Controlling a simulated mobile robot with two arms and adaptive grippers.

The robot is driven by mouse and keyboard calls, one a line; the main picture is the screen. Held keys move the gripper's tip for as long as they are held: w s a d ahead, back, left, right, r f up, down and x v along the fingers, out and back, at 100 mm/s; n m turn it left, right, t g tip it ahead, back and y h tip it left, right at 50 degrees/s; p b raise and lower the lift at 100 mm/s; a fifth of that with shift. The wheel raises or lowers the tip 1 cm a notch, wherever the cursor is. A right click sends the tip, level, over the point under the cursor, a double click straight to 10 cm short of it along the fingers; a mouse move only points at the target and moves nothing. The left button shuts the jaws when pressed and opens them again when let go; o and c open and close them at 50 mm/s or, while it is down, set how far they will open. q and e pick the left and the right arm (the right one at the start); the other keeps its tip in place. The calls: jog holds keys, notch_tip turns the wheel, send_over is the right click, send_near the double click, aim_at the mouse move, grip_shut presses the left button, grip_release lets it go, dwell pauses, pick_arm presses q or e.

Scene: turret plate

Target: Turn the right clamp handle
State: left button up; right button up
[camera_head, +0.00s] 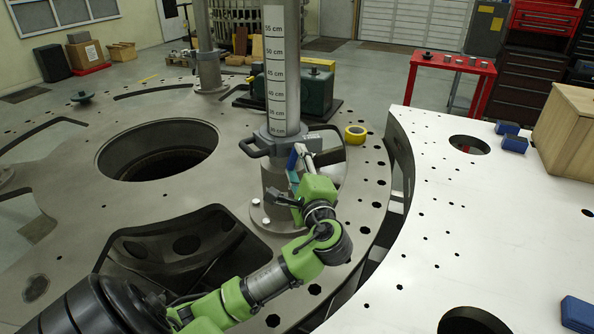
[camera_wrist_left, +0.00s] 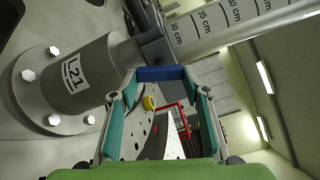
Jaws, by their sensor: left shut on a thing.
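The upright metal post (camera_head: 283,70) carries a centimetre scale and stands on the round turret plate (camera_head: 75,190). A grey clamp (camera_head: 285,140) sits around the post near its foot, with a dark loop handle (camera_head: 252,148) on its left. My left gripper (camera_head: 297,158) is at the clamp's front right. In the left wrist view, the blue clamp handle (camera_wrist_left: 160,73) lies between the fingertips of my left gripper (camera_wrist_left: 160,78), which is shut on it. The post's flanged foot (camera_wrist_left: 45,90) bears the label L21. My right gripper is out of view.
A yellow tape roll (camera_head: 356,134) lies on the plate right of the post. A green machine (camera_head: 312,90) stands behind it. A white perforated table (camera_head: 430,200) is at the right, beyond a gap. The plate has a large round opening (camera_head: 158,150).

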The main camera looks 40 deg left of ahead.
pick_arm(q)
jog(key=shift+n+b, duration=1.1)
jog(key=shift+n, duration=0.7)
jog(key=shift+r, duration=0.1)
jog(key=o, duration=1.1)
jog(key=shift+s+d, duration=0.25)
jog(key=shift+d, duration=0.25)
jog(key=v, duration=0.6)
jog(key=shift+s+d, duration=0.15)
jog(key=shift+s, duration=0.1)
